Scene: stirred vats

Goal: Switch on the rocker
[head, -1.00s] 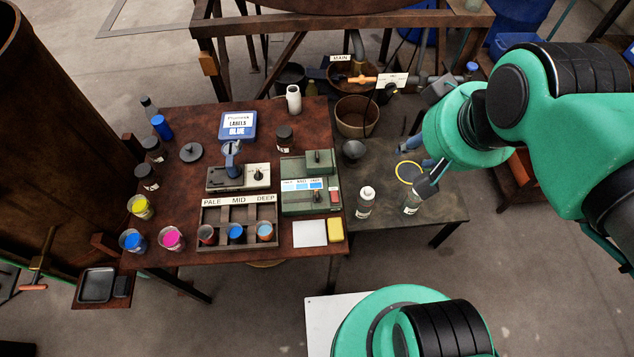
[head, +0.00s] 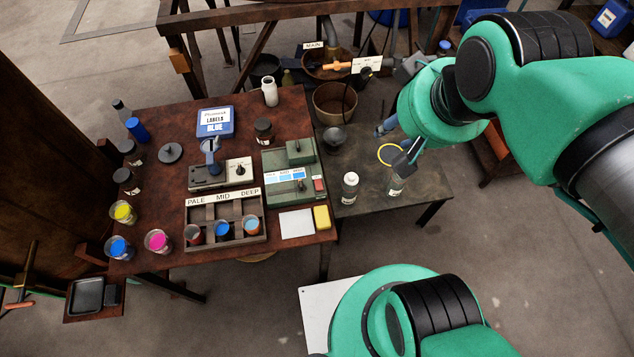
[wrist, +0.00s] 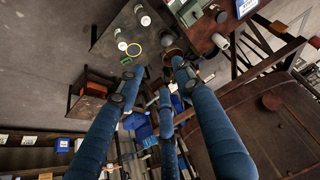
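A red switch (head: 319,185), which looks like the rocker, sits on the front right of a green box (head: 280,190) on the brown table. It is too small for me to tell which way it is tipped. Beside it on the box are a small dark knob and a blue-and-white strip. My gripper (head: 389,149) is to the right of the box, over the lower grey side table, well apart from the switch. Its blue fingers (wrist: 158,85) are spread with nothing between them in the wrist view. The rocker cannot be made out in the wrist view.
The brown table (head: 285,105) also holds a PALE/MID/DEEP rack (head: 258,238), a grey device with a knob (head: 200,185), dye cups and jars. A white-capped bottle (head: 349,190) and a yellow ring (head: 380,153) are on the side table (head: 430,180) near my gripper.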

